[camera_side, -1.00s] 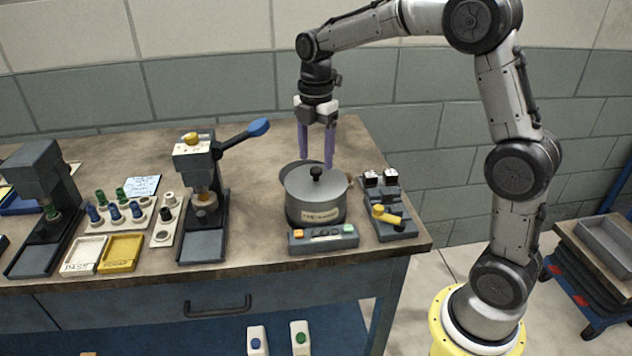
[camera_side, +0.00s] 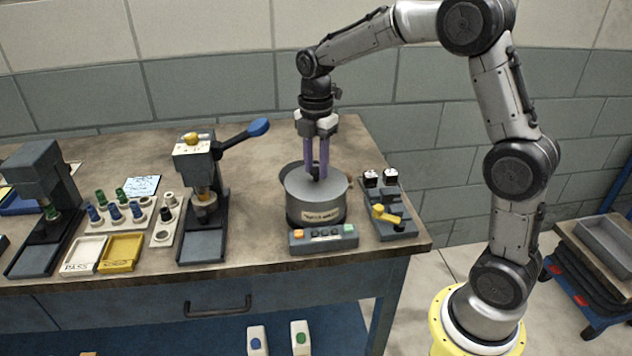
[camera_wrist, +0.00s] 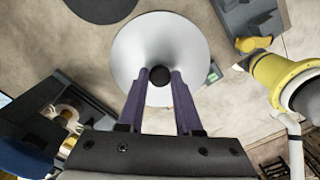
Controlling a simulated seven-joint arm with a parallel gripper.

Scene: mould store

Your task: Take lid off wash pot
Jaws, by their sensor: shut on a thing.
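The wash pot (camera_side: 301,206) is a round metal pot with a dark base and a label on its front, standing near the bench's right end. Its grey lid (camera_side: 330,189) appears to sit level on the rim. In the wrist view the lid (camera_wrist: 138,42) is a pale disc that hides the pot beneath it. My gripper (camera_side: 316,176) reaches straight down from above, its purple fingers shut on the lid's black knob. In the wrist view the knob (camera_wrist: 160,76) shows between the two fingertips (camera_wrist: 160,80).
A control box (camera_side: 323,238) with coloured buttons stands close in front of the pot. A grey unit with a yellow handle (camera_side: 386,216) is to its right. A dark disc (camera_wrist: 101,6) lies behind the pot. A press with a blue-tipped lever (camera_side: 258,127) stands left; bench between is clear.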

